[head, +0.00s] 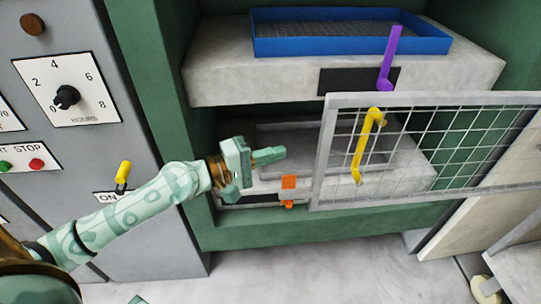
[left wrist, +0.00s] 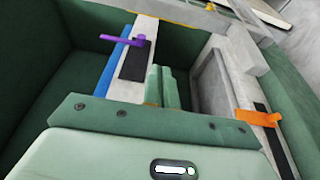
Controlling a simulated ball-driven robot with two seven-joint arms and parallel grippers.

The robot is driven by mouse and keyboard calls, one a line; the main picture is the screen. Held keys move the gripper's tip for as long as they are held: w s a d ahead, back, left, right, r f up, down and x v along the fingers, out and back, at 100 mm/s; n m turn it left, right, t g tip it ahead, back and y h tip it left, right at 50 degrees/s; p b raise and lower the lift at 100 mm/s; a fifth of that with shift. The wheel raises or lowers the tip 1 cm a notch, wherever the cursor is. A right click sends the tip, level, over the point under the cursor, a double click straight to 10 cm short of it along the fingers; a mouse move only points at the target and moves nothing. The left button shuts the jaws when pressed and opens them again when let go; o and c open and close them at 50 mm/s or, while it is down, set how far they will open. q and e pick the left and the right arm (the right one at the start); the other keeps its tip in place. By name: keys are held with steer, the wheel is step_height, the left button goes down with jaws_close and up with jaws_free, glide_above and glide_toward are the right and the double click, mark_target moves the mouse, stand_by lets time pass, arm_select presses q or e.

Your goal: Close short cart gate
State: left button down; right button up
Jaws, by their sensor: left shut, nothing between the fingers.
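A wire-mesh gate (head: 420,150) with a light grey frame crosses the right half of the head view, in front of the green press. A yellow handle (head: 365,146) shows near its left end. My left gripper (head: 268,156) is shut and empty, to the left of the gate's left upright and apart from it, in front of the lower press opening. In the left wrist view its fingers (left wrist: 162,88) are together and point into the opening. My right gripper is not in view.
A purple lever (head: 390,58) and a blue tray (head: 350,46) are on the upper platen. An orange piece (head: 289,182) is on the lower platen's front, below my gripper. A grey control panel (head: 95,140) with a dial stands at left. Pale floor (head: 310,265) is clear below.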

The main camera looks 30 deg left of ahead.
arm_select(q)
steer(key=w+d+p, duration=0.2)
steer(key=d+p, duration=0.1)
steer(key=d, duration=0.3)
steer(key=shift+d, duration=0.25)
